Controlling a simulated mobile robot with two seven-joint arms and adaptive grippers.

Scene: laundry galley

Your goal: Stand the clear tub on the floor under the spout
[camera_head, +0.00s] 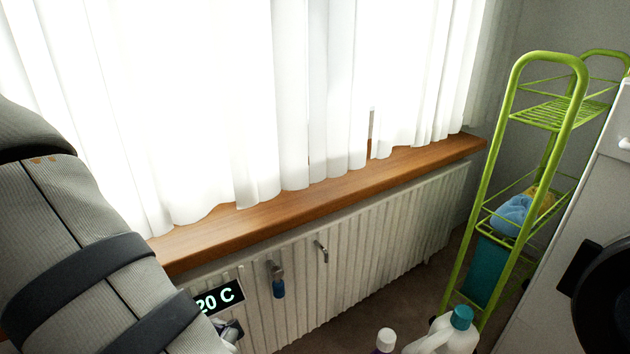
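I do not see a clear tub in the head view. A small metal spout-like fitting with a blue lower end (277,280) sticks out from the white ribbed radiator; I cannot tell for certain that it is the spout. A second small metal fitting (321,251) is to its right. My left arm fills the left side and runs down to the bottom edge. A small grey and dark part shows at the bottom beside it, too cut off to identify. Neither gripper's fingers can be made out.
The radiator (395,235) stands below a wooden sill (330,182) with white curtains. A "20 C" display (218,297) is partly behind my arm. A green rack (487,190), a white jug with teal cap (458,335) and a white appliance (545,290) are at right. Little floor (350,318) shows.

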